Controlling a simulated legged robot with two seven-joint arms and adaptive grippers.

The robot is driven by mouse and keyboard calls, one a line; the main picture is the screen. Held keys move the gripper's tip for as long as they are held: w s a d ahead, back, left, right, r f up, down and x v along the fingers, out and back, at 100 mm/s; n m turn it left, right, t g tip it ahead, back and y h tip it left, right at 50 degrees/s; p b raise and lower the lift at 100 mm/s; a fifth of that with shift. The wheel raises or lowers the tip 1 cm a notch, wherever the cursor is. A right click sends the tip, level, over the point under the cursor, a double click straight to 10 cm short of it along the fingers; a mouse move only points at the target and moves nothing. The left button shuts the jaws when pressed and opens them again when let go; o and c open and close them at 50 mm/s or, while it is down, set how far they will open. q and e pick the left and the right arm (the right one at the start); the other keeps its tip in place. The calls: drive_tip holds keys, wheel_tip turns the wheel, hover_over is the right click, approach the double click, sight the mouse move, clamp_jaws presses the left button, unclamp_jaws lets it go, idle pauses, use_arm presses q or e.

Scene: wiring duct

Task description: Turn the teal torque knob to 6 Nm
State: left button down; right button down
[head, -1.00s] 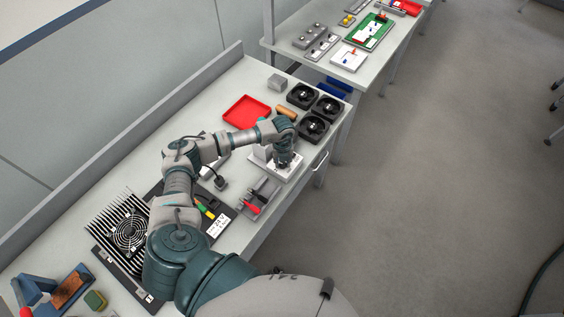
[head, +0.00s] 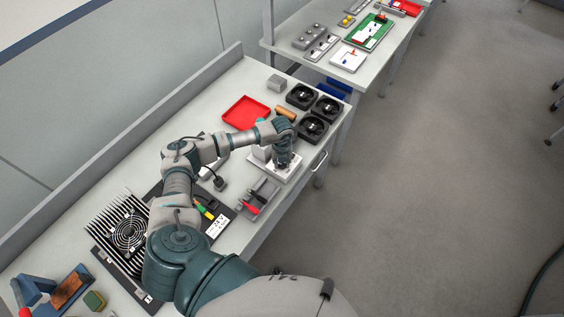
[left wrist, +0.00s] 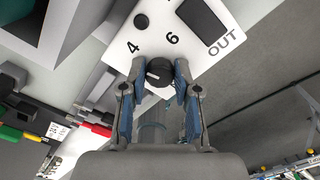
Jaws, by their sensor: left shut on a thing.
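In the left wrist view, a round dark knob (left wrist: 159,71) with a light mark on top sits between my fingertips, on a white panel (left wrist: 205,60) printed with 4, 6 and OUT. It looks dark grey rather than teal here. My left gripper (left wrist: 158,76) is shut on this knob, one finger on each side. The mark's exact direction is hard to tell. In the head view, my left gripper (head: 283,165) reaches down onto the white device (head: 289,173), and the knob is hidden. My right gripper is not in view.
A grey holder (head: 257,196) with a red-handled tool stands close on the near side. A red tray (head: 246,112) lies behind, and black fans (head: 312,129) stand to the right. A finned heat sink (head: 128,232) is at left. The table's front edge is close to the device.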

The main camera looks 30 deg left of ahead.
sight(281, 165)
use_arm(q)
drive_tip(key=shift+s+d+f, duration=0.15)
drive_tip(key=shift+s+f, duration=0.1)
drive_tip(key=c, duration=0.9)
unclamp_jaws()
drive_tip(key=shift+r, duration=0.1)
drive_tip(key=shift+o, duration=0.2)
drive_tip(key=shift+r, duration=0.1)
drive_tip(key=shift+w, duration=0.1)
drive_tip(key=shift+r, duration=0.3)
wheel_tip(281, 165, up, 11)
drive_tip(key=shift+r, duration=0.1)
